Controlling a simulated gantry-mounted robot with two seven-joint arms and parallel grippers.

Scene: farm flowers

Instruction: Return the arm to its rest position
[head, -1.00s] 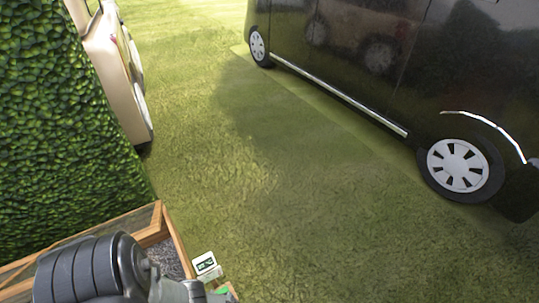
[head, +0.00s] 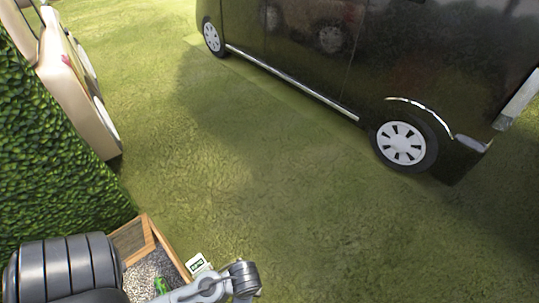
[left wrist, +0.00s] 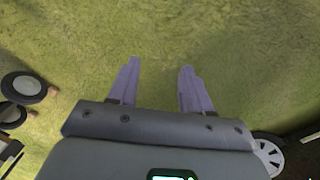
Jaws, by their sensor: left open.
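My left arm comes in at the bottom left of the head view, its grey links crossing over a wooden planter box. My left gripper (left wrist: 155,85) shows in the left wrist view with its two purple-grey fingers apart. Nothing is between them, and only grass lies beyond. In the head view the gripper's fingers cannot be made out. My right gripper is in neither view.
The wooden planter (head: 168,245) holds gravel and a small green item (head: 160,286). A white sign (head: 197,264) stands at its edge. A hedge (head: 50,165) and beige vehicle (head: 80,90) are left, a black van (head: 320,60) upper right. Open grass (head: 260,180) lies between.

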